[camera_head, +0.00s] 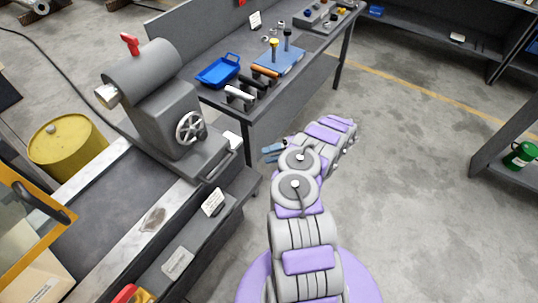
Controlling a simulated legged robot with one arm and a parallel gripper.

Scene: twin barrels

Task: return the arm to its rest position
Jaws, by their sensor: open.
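My arm is purple and grey. It rises from the bottom middle of the view and is bent, with its round joints near the centre and a link reaching up and to the right. My gripper (271,152) shows as two small blue-grey fingers to the left of the upper joint, partly hidden by the arm. The fingers are apart and I see nothing between them. The gripper is in front of the near end of the workbench, over the grey floor.
A grey machine with a handwheel (190,127) stands at left on a bench. A workbench (262,127) behind holds a blue tray (218,71) and several tools. A yellow barrel (66,145) is far left. A shelf with a green can (520,155) is right. Floor between is clear.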

